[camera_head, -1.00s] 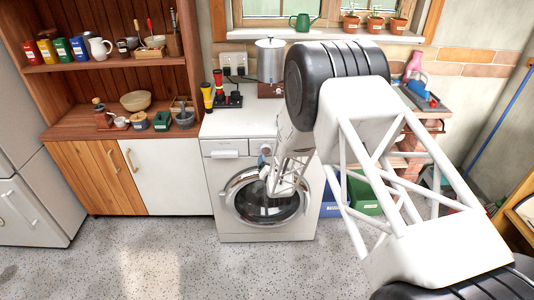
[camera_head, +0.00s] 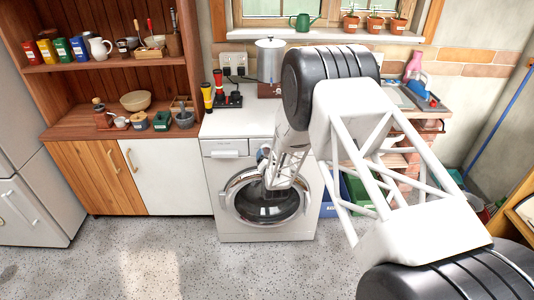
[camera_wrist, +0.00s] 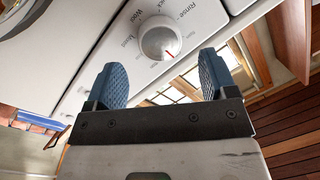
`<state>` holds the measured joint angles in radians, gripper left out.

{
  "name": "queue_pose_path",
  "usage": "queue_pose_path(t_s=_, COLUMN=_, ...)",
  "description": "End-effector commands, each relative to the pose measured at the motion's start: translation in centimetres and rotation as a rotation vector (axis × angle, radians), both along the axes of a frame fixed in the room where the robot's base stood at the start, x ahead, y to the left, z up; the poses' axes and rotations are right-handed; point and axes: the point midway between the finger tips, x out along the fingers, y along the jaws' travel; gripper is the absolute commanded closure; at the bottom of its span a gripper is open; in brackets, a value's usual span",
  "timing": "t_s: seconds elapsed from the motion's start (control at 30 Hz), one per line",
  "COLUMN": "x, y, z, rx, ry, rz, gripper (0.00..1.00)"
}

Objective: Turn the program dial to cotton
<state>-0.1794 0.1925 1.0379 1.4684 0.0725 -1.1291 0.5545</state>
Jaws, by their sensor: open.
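The program dial (camera_wrist: 160,42) is a round white knob with a red pointer line on the washing machine's front panel. In the wrist view, the line points to the lower right of the picture. Labels around it include "Rinse" and "Wool"; I cannot make out a cotton label. My gripper (camera_wrist: 162,72) is open, its two blue-padded fingers spread on either side below the knob in the picture, apart from it. In the head view, my gripper (camera_head: 264,153) is at the upper front of the washing machine (camera_head: 226,178), and my arm hides the dial.
The round door (camera_head: 236,207) lies just below the panel. A kettle-like metal urn (camera_head: 270,62), a yellow torch (camera_head: 206,96) and a red-and-black socket block (camera_head: 229,99) stand above on the worktop. The floor in front is clear.

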Motion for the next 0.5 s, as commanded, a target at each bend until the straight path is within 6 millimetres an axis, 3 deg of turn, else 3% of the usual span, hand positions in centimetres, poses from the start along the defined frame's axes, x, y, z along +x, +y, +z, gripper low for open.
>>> queue_pose_path(t_s=0.3, x=2.9, y=0.3, z=0.1, rx=0.000, ry=-0.001, rz=0.000, gripper=0.22)
queue_pose_path(t_s=0.5, x=3.6, y=0.4, z=0.0, rx=0.000, ry=0.000, rz=0.000, gripper=0.22)
